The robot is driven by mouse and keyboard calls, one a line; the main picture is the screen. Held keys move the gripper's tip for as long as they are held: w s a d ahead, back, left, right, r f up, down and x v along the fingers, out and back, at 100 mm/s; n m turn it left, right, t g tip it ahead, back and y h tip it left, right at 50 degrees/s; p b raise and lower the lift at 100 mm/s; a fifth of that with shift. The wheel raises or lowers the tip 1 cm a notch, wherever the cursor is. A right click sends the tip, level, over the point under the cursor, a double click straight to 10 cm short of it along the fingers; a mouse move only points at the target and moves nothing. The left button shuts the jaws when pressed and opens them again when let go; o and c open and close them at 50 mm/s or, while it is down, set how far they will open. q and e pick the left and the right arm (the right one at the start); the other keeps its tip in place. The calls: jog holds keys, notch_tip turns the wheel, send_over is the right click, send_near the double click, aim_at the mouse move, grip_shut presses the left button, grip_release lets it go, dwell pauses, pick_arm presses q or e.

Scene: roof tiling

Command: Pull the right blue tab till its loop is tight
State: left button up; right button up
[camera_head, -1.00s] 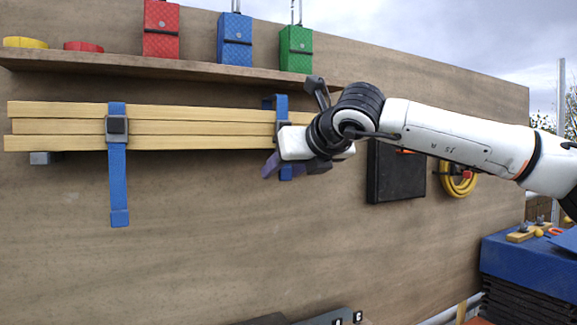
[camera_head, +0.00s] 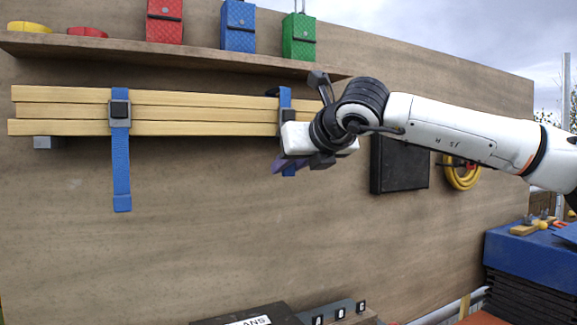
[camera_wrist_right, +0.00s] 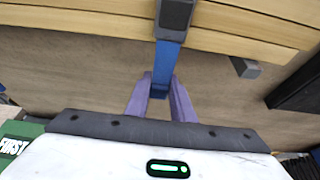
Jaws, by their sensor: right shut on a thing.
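A stack of timber battens (camera_head: 200,113) lies along the board, with a blue strap around it near each end. The right blue strap (camera_head: 285,98) passes over the stack's right part; a small part of it stands out at the top edge. Its dark buckle (camera_wrist_right: 175,14) shows in the wrist view, with the blue tab (camera_wrist_right: 163,68) hanging below. My right gripper (camera_wrist_right: 160,98) has its purple fingers shut on the tab's lower end, just below the battens. In the head view my right gripper (camera_head: 279,165) hides the buckle and most of the tab. My left gripper is not in view.
The left blue strap (camera_head: 121,170) hangs flat with its own buckle. A shelf (camera_head: 180,53) above holds red, blue and green boxes. A black panel (camera_head: 400,165) and a yellow coil (camera_head: 462,178) are right of my gripper. Bare board lies below the battens.

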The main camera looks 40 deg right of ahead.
jog(key=shift+f+b, duration=0.95)
jog(key=shift+f, duration=0.1)
jog(key=shift+f+b, duration=0.65)
jog(key=shift+b, duration=0.15)
pick_arm(q)
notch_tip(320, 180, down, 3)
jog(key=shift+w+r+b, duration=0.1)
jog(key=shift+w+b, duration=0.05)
jog(key=shift+b, duration=0.5)
pick_arm(e)
jog(key=shift+f, duration=0.6)
jog(key=o, duration=1.1)
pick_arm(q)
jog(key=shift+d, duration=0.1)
pick_arm(e)
jog(key=o, duration=0.5)
jog(key=shift+r, duration=0.1)
jog(key=shift+c, duration=0.2)
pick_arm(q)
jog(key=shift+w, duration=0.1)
